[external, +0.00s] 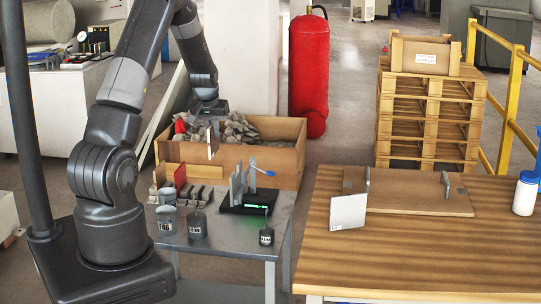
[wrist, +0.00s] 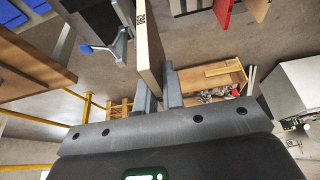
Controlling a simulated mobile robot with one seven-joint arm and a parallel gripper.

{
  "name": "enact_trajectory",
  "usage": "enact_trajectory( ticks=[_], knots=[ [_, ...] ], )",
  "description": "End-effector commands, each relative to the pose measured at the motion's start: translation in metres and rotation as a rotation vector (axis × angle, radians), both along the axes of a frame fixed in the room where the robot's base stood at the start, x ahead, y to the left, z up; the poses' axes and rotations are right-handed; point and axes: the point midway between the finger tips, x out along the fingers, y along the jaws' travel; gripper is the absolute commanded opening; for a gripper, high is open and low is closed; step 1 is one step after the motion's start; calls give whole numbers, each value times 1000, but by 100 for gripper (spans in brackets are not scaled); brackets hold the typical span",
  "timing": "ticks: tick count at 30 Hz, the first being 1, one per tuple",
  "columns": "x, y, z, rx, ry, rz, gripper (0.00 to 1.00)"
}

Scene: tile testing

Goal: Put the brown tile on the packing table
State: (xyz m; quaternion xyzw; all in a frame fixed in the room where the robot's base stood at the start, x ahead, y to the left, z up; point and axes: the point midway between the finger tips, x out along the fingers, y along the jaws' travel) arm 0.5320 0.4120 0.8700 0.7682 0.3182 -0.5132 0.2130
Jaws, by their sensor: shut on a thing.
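My gripper (external: 212,124) is shut on the brown tile (external: 211,142) and holds it upright in the air, in front of the rubble crate and above the rack on the grey table. In the wrist view the brown tile (wrist: 151,45) stands between the fingers (wrist: 160,90), with a pale edge and a dark printed code towards the camera. The packing table (external: 420,255) is the wooden-topped table at the right, well apart from the tile. On it a pale grey tile (external: 348,213) leans upright at the left end of a brown board (external: 415,197).
A wooden crate of rubble (external: 265,165) is behind. A white bottle (external: 525,193) stands on the packing table; its front is clear.

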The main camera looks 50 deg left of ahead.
Motion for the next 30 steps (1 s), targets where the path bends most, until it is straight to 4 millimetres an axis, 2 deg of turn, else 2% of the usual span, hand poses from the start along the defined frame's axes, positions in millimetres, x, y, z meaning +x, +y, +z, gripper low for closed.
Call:
enact_trajectory(
  ticks=[1, 3, 10, 11, 17, 23, 26, 30],
  knots=[
    [1, 1, 16, 4, -4, 0, 0],
    [1, 1, 32, 4, -3, -1, 0],
    [0, 1, 76, 3, -3, -1, 0],
    [1, 0, 80, 3, -2, -2, 0],
    [32, -32, 76, 1, 1, -76, 0],
    [71, -81, 76, 1, 1, -180, 0],
    [96, -117, 76, 2, 1, -253, 0],
    [133, -183, 75, 3, 2, -377, 0]
  ],
)
